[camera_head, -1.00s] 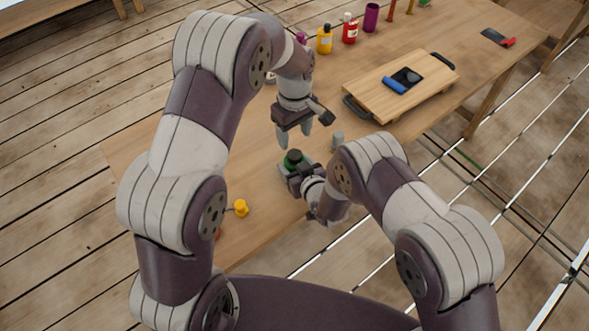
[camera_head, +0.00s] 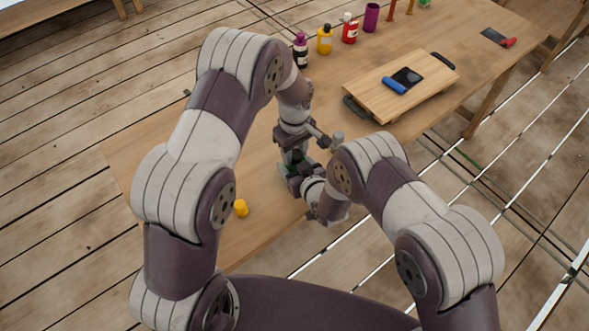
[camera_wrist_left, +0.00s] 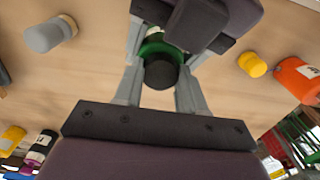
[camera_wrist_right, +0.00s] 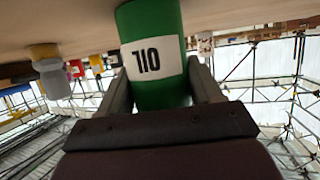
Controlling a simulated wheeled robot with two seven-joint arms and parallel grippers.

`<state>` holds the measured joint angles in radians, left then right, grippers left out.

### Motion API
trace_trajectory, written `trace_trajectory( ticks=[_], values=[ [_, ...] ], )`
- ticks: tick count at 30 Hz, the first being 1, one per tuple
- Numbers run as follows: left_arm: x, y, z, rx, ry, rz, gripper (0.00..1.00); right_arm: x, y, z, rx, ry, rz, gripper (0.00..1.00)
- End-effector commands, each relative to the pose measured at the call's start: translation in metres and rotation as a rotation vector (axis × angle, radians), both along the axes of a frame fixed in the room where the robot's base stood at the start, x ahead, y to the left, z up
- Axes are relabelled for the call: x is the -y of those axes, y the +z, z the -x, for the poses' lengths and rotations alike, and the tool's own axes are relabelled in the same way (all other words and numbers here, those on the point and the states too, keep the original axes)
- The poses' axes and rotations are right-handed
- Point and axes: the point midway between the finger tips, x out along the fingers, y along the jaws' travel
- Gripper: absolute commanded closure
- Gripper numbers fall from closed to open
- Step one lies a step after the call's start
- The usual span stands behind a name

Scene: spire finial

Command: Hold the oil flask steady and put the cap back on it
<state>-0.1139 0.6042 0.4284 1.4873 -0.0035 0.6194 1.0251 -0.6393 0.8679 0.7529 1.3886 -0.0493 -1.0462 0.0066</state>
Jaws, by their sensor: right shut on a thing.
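The oil flask (camera_wrist_right: 157,55) is green with a white label reading "110" and stands over the table. My right gripper (camera_wrist_right: 160,90) is shut on its body. In the left wrist view the flask's green shoulder (camera_wrist_left: 150,48) shows under a round black cap (camera_wrist_left: 160,72), which sits at its top; whether it is seated I cannot tell. My left gripper (camera_wrist_left: 160,70) points down over the flask, its fingers apart on both sides of the cap with visible gaps. In the head view my left gripper (camera_head: 294,160) hides most of the flask, and my right gripper (camera_head: 300,178) is beside it.
An orange container (camera_wrist_left: 297,78) shows in the left wrist view. A wooden board (camera_head: 365,100) and several bottles stand farther back.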

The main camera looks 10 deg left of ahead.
Motion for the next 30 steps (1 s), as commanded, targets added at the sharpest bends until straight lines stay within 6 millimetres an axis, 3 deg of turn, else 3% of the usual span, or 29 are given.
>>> trace_trajectory(
  ticks=[5, 8, 28, 29, 30],
  values=[
    [-0.0001, 0.0001, 0.0001, 0.0, -0.046, 0.0, 0.97, 0.0001, -0.0001, 0.0001, 0.0, 0.0, 0.0, 1.0],
    [-0.0001, -0.0001, 0.0001, 0.0, -0.263, -0.001, 0.97, 0.0001, -0.0001, 0.0001, 0.0, 0.0, 0.0, 1.0],
    [0.0005, -0.0015, -0.0001, 0.0, -3.06, -0.001, 0.97, 0.0003, -0.0002, 0.0002, -0.001, 0.0, 0.001, 1.0],
    [0.0005, -0.0016, 0.0, 0.0, 3.107, 0.001, 0.97, 0.0003, -0.0002, 0.0002, -0.001, 0.0, 0.001, 1.0],
    [0.0005, -0.0017, 0.0, 0.0, 2.963, 0.0, 0.97, 0.0003, -0.0002, 0.0002, -0.001, 0.0, 0.001, 1.0]
  ],
)
